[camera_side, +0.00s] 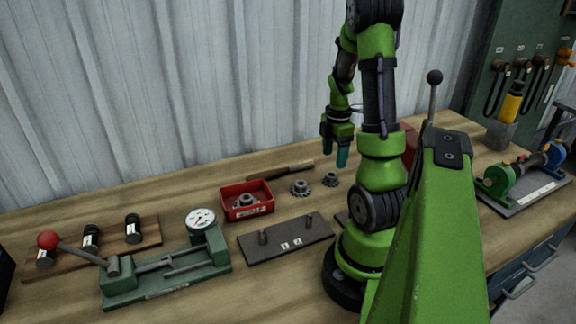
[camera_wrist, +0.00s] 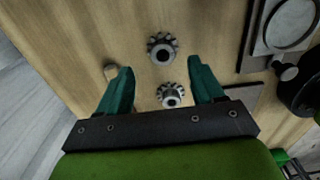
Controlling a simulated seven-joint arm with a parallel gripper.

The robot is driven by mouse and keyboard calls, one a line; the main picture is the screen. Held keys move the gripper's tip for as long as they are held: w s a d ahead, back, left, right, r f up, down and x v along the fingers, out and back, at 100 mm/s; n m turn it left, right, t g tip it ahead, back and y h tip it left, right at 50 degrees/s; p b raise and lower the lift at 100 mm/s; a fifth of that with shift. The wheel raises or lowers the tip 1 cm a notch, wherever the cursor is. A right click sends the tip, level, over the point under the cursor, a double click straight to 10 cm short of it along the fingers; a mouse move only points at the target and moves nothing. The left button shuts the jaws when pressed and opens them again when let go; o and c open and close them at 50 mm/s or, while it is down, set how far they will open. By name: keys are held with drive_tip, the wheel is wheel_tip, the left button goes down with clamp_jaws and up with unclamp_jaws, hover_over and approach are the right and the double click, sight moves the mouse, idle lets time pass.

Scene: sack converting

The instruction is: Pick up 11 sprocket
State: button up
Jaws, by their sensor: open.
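Two loose grey toothed sprockets lie on the wooden bench. The larger sprocket (camera_side: 300,188) is left of the smaller sprocket (camera_side: 331,179) in the side view. No tooth-count marking is legible on either, so I cannot tell which is the 11. In the wrist view the smaller sprocket (camera_wrist: 172,95) shows between my fingers, and the larger sprocket (camera_wrist: 162,48) lies beyond the fingertips. My gripper (camera_side: 335,148) is open and empty, above the bench near the smaller sprocket. Its teal fingers also frame the wrist view (camera_wrist: 161,67).
A red bin (camera_side: 229,211) holds another grey part. A dark plate with pegs (camera_side: 270,246) lies in front. A wooden-handled tool (camera_side: 295,167) lies behind the sprockets. A green dial fixture (camera_side: 140,288) stands front left. A lever press (camera_side: 433,100) stands behind my arm.

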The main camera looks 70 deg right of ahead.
sight(332, 172)
drive_tip(key=f, duration=0.6)
drive_tip(key=shift+w+a+f, duration=0.1)
drive_tip(key=shift+a+f, duration=0.2)
drive_tip(key=shift+a, duration=0.05)
clamp_jaws()
drive_tip(key=shift+r, duration=0.1)
